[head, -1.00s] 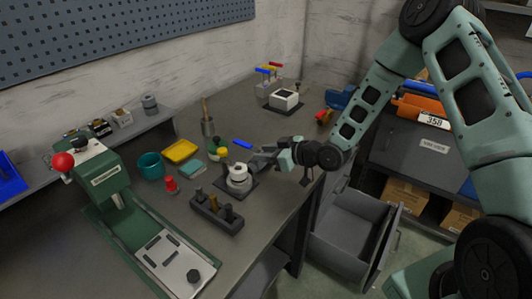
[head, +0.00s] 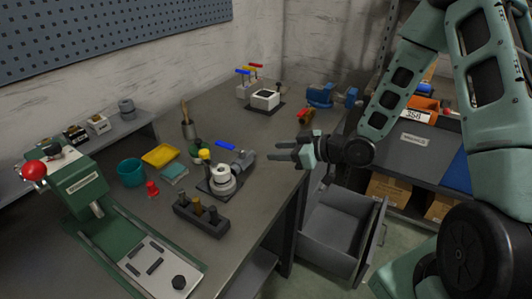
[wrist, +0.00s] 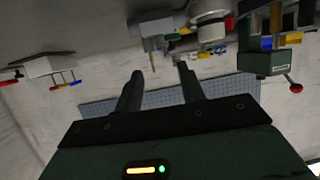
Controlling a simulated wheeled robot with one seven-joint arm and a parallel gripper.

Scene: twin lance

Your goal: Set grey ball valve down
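The grey ball valve (head: 243,159) appears to be the grey body beside the white round fixture (head: 222,174) on a dark plate on the bench; a blue lever (head: 225,145) shows behind it. In the wrist view a grey block-like body (wrist: 153,43), likely the same valve, lies beyond the fingertips. My gripper (head: 270,152) is open and empty, to the right of the valve and apart from it. Its two spread fingers (wrist: 159,69) show nothing between them in the wrist view. Whether the valve rests on the plate or the bench is hard to tell.
A dark block with several pegs (head: 202,216) stands in front of the plate. A green press (head: 85,195) is at left, with a teal cup (head: 131,172) and yellow tray (head: 160,156) nearby. A white box with coloured levers (head: 265,99) is behind. An open drawer (head: 340,228) juts out at right.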

